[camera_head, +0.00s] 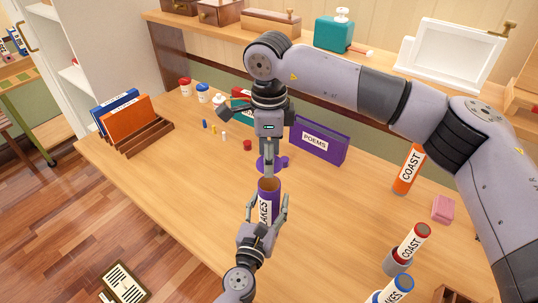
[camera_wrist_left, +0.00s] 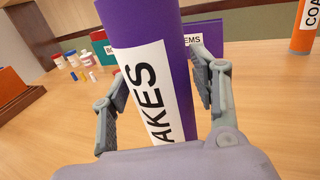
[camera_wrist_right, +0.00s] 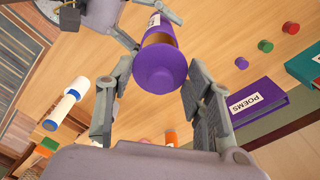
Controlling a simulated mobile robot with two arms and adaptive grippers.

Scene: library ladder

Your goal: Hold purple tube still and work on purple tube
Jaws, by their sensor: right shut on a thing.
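The purple tube (camera_head: 274,190), with a white label ending in AKES, stands in front of my left gripper (camera_head: 267,208). In the left wrist view the tube (camera_wrist_left: 172,40) fills the middle, with a finger close along each side. My right gripper (camera_head: 268,152) points down above the tube and is shut on a purple cap (camera_wrist_right: 158,68). The cap is apart from the tube, whose open brown mouth shows behind it in the right wrist view. The tube's foot is hidden by my left gripper.
A purple POEMS box (camera_head: 318,140), a red cap (camera_head: 247,145) and a small purple cap (camera_head: 285,161) are nearby. COAST tubes (camera_head: 408,170) stand at the right. A wooden file rack (camera_head: 138,135) stands at the left. The left-middle table is clear.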

